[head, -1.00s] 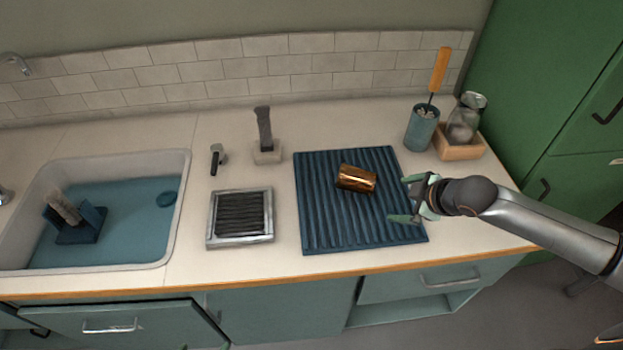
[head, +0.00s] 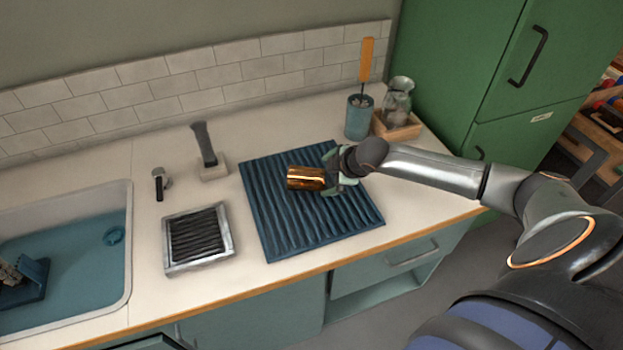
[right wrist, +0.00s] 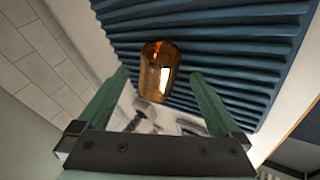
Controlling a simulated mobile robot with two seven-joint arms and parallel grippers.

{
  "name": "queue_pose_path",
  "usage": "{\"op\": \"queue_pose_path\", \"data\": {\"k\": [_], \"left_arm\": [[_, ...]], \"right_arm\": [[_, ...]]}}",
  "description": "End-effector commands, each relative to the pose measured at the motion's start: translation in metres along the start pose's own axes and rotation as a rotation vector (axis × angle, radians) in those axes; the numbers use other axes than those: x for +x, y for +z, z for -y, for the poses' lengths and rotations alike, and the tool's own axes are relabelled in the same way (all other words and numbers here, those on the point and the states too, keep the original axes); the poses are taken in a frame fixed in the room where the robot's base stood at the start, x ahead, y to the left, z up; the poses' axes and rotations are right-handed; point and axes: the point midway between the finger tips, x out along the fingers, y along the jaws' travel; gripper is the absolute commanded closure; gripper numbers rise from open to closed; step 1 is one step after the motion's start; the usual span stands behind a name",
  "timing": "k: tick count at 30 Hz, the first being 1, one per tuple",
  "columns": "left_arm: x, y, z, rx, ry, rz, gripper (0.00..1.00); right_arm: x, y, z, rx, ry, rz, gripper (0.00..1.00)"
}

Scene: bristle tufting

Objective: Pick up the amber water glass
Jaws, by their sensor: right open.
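The amber water glass (head: 305,178) lies on its side on the blue ribbed mat (head: 283,225). In the right wrist view the glass (right wrist: 158,72) is shiny and see-through, just ahead of the fingertips and roughly between their lines. My right gripper (head: 335,178) is at the right end of the glass, over the mat. In the right wrist view the green fingers of my right gripper (right wrist: 160,85) are spread wide with nothing held between them. In the head view the gripper partly hides the right end of the glass. My left gripper is not in view.
A blue cup with an orange-handled brush (head: 360,118) and a glass jar in a wooden tray (head: 400,127) stand behind my arm. A metal-framed grate (head: 198,238) and a sink (head: 120,255) are to the left. The mat's front is clear.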

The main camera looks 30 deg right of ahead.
Motion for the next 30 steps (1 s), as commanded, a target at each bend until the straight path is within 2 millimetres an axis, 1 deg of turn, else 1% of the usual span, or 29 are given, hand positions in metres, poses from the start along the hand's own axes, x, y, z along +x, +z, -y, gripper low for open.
{"op": "queue_pose_path", "data": {"k": [9,12,21,23,30], "left_arm": [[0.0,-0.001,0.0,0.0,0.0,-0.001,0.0],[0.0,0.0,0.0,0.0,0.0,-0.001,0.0],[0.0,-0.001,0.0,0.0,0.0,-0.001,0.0],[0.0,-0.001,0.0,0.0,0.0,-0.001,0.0],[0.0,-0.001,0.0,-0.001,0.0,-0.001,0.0]], "right_arm": [[0.038,-0.003,0.0,0.003,0.0,-0.001,0.0],[0.046,-0.002,0.0,0.001,0.0,0.0,0.0],[0.049,-0.002,0.0,0.0,0.0,0.0,0.0],[0.049,-0.002,0.0,0.0,0.0,0.0,0.06],[0.049,-0.002,0.0,0.0,0.0,0.0,0.33]]}}
